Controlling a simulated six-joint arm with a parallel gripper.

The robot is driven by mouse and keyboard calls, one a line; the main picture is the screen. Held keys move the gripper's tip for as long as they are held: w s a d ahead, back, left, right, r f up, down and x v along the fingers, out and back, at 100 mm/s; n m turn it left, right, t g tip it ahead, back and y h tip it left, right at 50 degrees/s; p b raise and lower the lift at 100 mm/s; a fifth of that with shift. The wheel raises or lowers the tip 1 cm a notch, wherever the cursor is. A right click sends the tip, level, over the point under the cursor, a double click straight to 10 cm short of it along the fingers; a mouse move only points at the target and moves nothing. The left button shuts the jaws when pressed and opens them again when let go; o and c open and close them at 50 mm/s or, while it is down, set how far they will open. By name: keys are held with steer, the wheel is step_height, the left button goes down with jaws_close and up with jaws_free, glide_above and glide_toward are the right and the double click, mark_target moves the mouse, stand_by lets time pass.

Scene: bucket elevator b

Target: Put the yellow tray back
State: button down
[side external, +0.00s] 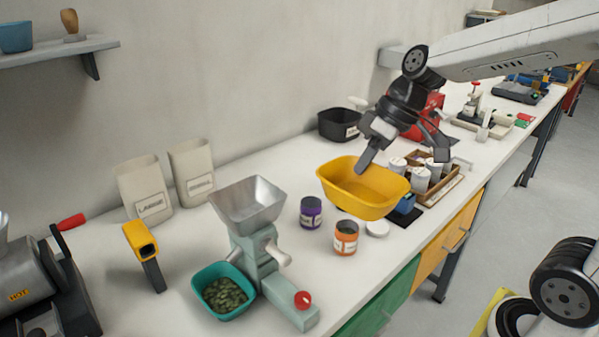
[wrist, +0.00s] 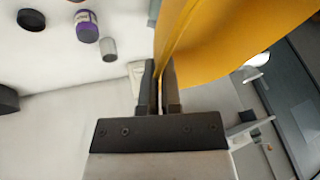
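The yellow tray (side external: 363,192) is a deep, empty-looking bin with sloping sides, in the middle of the side external view. It appears held above the white bench, open side up. My gripper (side external: 366,163) is at its rim. In the wrist view, the two dark fingers of my gripper (wrist: 160,88) are closed on the wall of the yellow tray (wrist: 220,40), one on each side. The tray hides part of the bench and of the things behind it.
A purple jar (side external: 311,212) and an orange jar (side external: 345,238) stand left of and below the tray in the picture. A grinder with a metal hopper (side external: 248,202) and a teal bin (side external: 223,290) of green pieces stand further left. A wooden rack (side external: 440,185) with white-lidded jars is right.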

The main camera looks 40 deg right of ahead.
step_height(320, 180, down, 26)
steer(key=shift+r, duration=0.1)
stand_by(0.6)
steer(key=shift+w, duration=0.1)
steer(key=w, duration=1.4)
steer(key=shift+w, duration=0.2)
steer(key=shift+w, duration=1.75)
steer(key=shift+f, duration=0.75)
steer(key=shift+f, duration=0.1)
